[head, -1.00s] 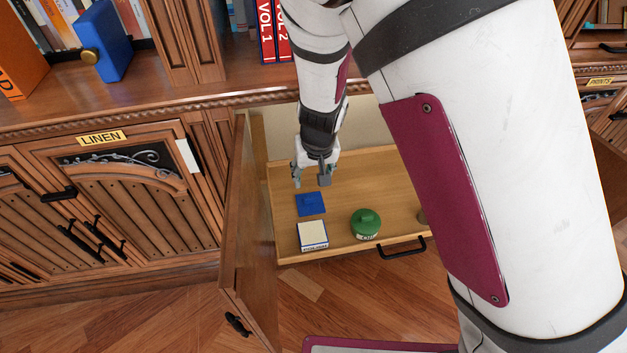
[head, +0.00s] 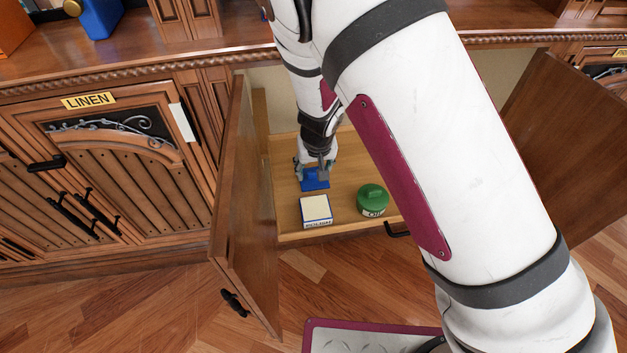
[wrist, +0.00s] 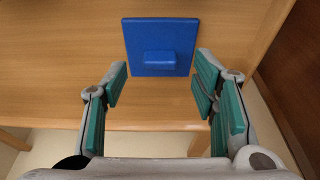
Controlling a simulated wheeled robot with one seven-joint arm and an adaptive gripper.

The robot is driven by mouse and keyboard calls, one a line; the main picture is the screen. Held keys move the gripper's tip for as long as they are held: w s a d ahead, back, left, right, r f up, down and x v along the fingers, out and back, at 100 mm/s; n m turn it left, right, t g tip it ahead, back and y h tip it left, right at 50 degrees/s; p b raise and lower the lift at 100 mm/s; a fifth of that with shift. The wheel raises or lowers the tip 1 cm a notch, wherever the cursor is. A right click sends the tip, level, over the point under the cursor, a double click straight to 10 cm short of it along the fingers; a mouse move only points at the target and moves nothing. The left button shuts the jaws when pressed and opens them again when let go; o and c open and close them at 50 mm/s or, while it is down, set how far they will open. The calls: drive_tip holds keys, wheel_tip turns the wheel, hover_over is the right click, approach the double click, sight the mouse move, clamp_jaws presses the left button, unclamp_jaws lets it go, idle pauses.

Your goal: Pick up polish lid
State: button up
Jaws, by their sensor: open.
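The polish lid (head: 314,185) is a flat blue square with a small raised blue block as its handle. It lies on the light wooden drawer floor. In the wrist view the lid (wrist: 137,38) is ahead of the fingertips, its handle roughly centred between them sideways. My gripper (head: 313,171) is open and empty, just above and behind the lid; its green-padded fingers show in the wrist view (wrist: 160,80). In the head view the fingers cover the lid's far part. The polish box (head: 316,205), cream-topped with blue edges and a label, sits in front of the lid.
A green-lidded jar labelled OIL (head: 372,200) stands to the right of the polish box. An open cabinet door (head: 245,210) stands close on the left, another (head: 570,140) on the right. The drawer's left floor (head: 284,170) is clear.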

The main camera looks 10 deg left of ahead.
sight(314, 176)
drive_tip(key=shift+b+x, duration=0.4)
drive_tip(key=shift+x, duration=0.8)
drive_tip(key=c, duration=1)
drive_tip(key=shift+r, duration=0.15)
drive_tip(key=shift+c, duration=0.2)
